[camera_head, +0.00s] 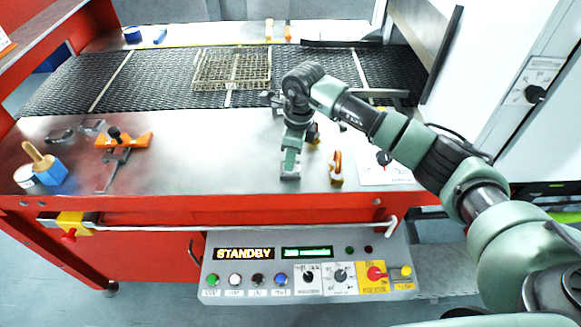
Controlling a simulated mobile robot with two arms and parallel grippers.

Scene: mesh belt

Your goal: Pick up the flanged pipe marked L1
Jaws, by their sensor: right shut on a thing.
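My right gripper (290,172) comes in from the right and points down at the steel tabletop (225,165), near its middle. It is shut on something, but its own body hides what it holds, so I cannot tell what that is. I cannot make out a flanged pipe or an L1 mark anywhere. A small dark object with an orange part (313,133) shows just right of the gripper, partly hidden. My left gripper is not in view.
An orange-handled piece (336,168) stands close right of the gripper. Behind lies the black mesh belt (150,80) with a wire basket (232,70). The control panel (305,268) is in front.

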